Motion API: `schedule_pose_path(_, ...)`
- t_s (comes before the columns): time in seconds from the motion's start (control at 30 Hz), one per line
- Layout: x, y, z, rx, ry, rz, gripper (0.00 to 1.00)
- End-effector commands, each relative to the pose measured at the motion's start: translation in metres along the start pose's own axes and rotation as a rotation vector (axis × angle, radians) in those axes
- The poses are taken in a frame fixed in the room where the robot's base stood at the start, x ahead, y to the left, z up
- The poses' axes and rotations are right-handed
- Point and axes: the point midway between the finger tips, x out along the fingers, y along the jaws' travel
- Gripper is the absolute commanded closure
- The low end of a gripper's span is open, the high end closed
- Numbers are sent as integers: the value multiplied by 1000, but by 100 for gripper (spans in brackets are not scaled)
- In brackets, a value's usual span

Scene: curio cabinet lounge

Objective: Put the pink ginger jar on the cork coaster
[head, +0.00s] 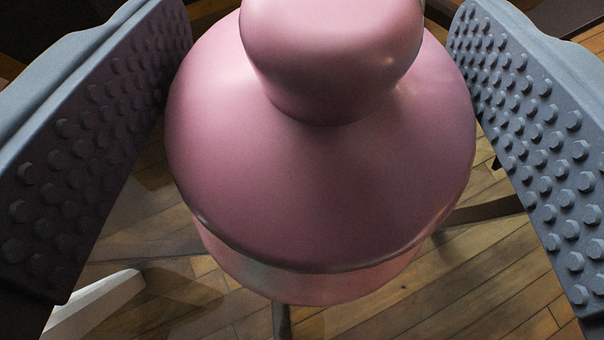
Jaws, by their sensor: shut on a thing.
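The pink ginger jar (320,190) fills the middle of the head view, seen from above, with its rounded lid knob at the top. My gripper (322,95) is shut on the jar, with one grey studded finger pad on its left side and one on its right. The jar looks upright, and wooden floor shows around and below it. The jar's base is hidden under its wide shoulder. The cork coaster is not in view.
A wooden plank floor (500,285) lies below. Dark thin bars, perhaps furniture legs (490,211), cross it behind the jar. A pale white piece (95,305) shows at the lower left. Dark shapes stand at the top corners.

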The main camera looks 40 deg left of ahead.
Motion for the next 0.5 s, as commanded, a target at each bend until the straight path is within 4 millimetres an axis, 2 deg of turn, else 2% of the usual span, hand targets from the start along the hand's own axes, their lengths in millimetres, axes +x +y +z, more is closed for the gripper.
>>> schedule_pose_path(0.03,4,0,9,0,1,1,70)
schedule_pose_path(0.27,11,0,25,-2,1,1,70)
schedule_pose_path(0.5,22,2,50,-2,3,3,70)
